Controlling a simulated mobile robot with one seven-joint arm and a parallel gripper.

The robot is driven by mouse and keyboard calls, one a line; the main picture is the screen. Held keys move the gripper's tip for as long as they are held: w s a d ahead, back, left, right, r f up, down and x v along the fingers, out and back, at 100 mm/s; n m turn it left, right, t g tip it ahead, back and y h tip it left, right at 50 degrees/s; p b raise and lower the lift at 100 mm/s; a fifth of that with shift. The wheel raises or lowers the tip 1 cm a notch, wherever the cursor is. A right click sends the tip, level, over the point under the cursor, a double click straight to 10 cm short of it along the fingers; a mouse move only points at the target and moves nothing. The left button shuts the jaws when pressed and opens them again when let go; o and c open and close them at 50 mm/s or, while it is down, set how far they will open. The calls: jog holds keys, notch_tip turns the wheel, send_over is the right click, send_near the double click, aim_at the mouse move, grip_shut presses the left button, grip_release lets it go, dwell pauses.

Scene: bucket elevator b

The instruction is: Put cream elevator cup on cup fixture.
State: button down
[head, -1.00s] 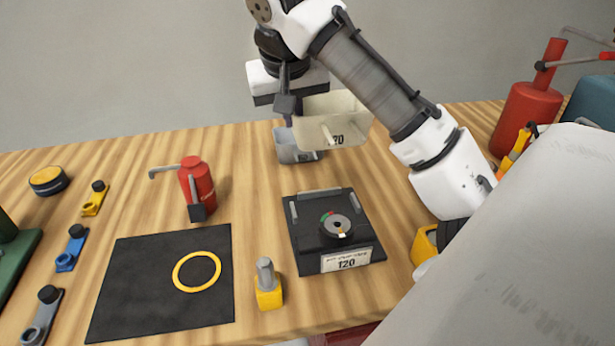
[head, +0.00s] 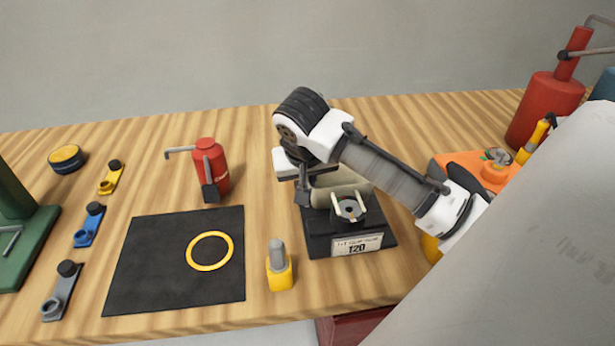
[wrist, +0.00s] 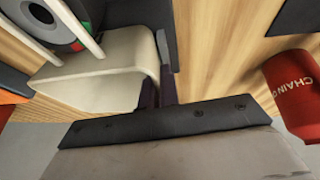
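The cream elevator cup (head: 345,178) is at the black cup fixture labelled 120 (head: 358,243), above its back part. Its two pale pegs reach forward on either side of the fixture's round dial. I cannot tell whether the cup touches the fixture. My gripper (head: 312,190) is shut on the cup's rear wall, with its fingertips mostly hidden. In the wrist view the cream cup (wrist: 105,82) lies just ahead of the gripper (wrist: 155,95), with part of the dial (wrist: 50,18) beyond it.
A red bottle (head: 212,168) stands left of my gripper. A black mat (head: 150,265) with a yellow ring lies front left. A yellow block with a grey pin (head: 280,268) stands near the fixture. An orange tray (head: 462,160) is to the right.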

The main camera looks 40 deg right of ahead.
jog(key=shift+f, duration=0.15)
jog(key=c, duration=1.6)
grip_release()
jog(key=shift+c, duration=0.2)
jog(key=b+v, duration=0.1)
jog(key=v, duration=1.1)
